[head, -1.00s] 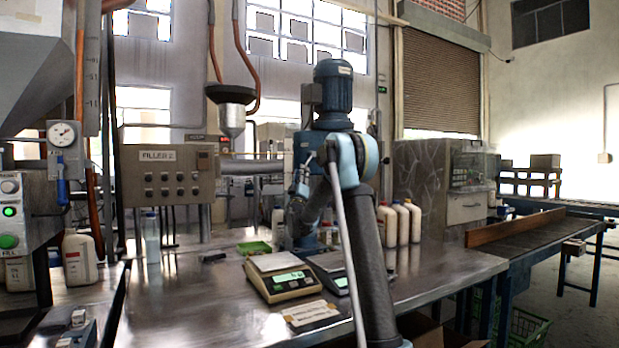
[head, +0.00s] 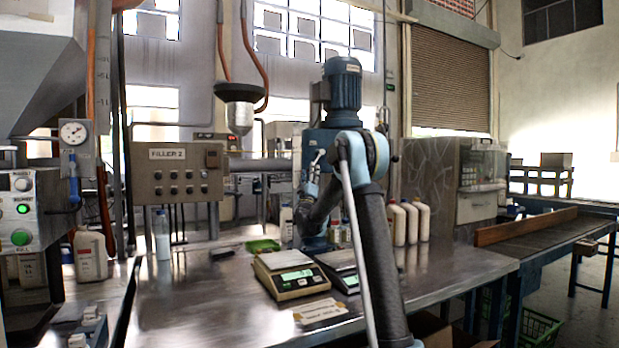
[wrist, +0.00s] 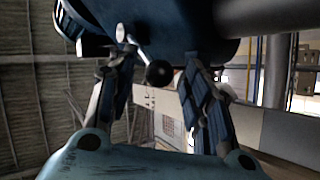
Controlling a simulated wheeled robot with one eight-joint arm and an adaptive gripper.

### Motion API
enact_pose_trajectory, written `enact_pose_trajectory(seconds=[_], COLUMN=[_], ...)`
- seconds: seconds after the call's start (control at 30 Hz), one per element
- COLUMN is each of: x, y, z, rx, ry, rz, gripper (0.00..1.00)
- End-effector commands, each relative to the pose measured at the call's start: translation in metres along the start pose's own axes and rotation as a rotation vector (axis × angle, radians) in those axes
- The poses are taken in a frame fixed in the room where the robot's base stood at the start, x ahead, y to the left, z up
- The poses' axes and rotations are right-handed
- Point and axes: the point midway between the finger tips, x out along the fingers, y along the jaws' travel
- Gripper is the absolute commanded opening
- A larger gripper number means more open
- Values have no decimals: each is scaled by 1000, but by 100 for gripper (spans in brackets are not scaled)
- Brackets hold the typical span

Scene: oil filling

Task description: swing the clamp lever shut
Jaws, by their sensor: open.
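The clamp lever, a pale rod with a black ball knob (wrist: 158,74), shows in the wrist view under a dark blue rounded body (wrist: 170,25). My gripper (wrist: 157,56) has its two fingers apart, one on each side of the knob. Contact between finger and knob cannot be made out. In the head view my gripper (head: 311,178) is small and points up in front of the blue machine with the motor (head: 344,84) on top. The lever is hard to tell from my fingers there.
Below stand a scale (head: 290,281) and a second scale beside it on the steel table (head: 215,305). White bottles (head: 411,222) stand right of my arm. A filler panel (head: 180,173) is to the left, with a hanging funnel (head: 240,105) nearby.

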Motion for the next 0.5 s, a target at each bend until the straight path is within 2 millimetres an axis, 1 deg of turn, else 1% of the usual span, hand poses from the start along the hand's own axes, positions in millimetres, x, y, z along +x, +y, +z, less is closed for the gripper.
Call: enact_pose_trajectory(seconds=[0.17,0.5], x=[-22,-87], y=[0,0], z=[0,0], rx=[1,1], ry=[0,0], rz=[0,-1], gripper=[46,46])
